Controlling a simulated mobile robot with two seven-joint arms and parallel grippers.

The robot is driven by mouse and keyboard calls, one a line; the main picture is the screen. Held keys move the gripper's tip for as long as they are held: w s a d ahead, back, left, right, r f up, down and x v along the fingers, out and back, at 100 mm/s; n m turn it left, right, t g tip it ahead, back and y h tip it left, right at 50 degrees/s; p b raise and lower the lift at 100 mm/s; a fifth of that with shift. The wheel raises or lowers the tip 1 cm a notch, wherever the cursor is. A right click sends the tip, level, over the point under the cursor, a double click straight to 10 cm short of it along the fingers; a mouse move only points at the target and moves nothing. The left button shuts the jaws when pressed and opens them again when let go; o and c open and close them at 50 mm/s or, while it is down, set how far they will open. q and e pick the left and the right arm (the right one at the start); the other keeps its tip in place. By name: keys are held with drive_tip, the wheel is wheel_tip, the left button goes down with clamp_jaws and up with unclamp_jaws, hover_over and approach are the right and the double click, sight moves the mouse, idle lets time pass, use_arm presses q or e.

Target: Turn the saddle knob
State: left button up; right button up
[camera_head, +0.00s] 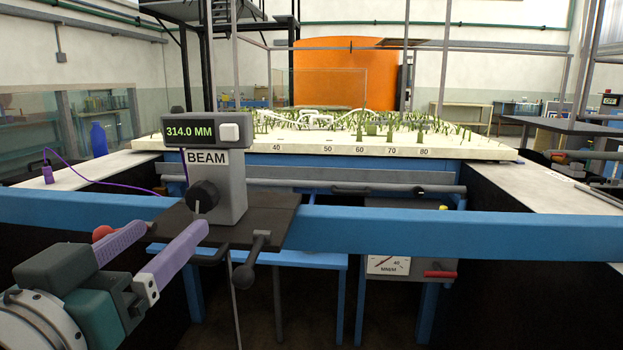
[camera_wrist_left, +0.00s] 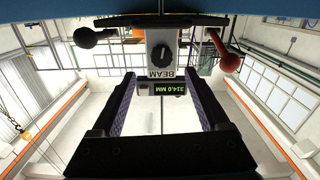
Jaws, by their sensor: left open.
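The saddle knob appears to be the dark round knob with a white pointer mark (camera_head: 203,196), low on the front of the grey post labelled BEAM (camera_head: 232,180). It also shows in the left wrist view (camera_wrist_left: 162,32), where the post looks upside down. A display box (camera_head: 208,131) reading 314.0 MM tops the post. My left gripper (camera_head: 172,228) is open, with its two purple fingers apart, in front of and below the knob. In the left wrist view its jaws (camera_wrist_left: 160,80) hold nothing, and the knob lies beyond the fingertips. My right gripper is not in view.
A dark saddle plate (camera_head: 270,217) sits on the blue beam (camera_head: 450,232). A black ball-ended lever (camera_head: 244,275) sticks out at its right, and a red ball (camera_head: 103,233) is at its left, close to my left finger.

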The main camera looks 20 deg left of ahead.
sight(199, 203)
use_arm(q)
drive_tip(key=x, duration=0.9)
drive_tip(key=shift+s+a+f, duration=0.1)
drive_tip(key=shift+a, duration=0.05)
clamp_jaws()
idle(0.4)
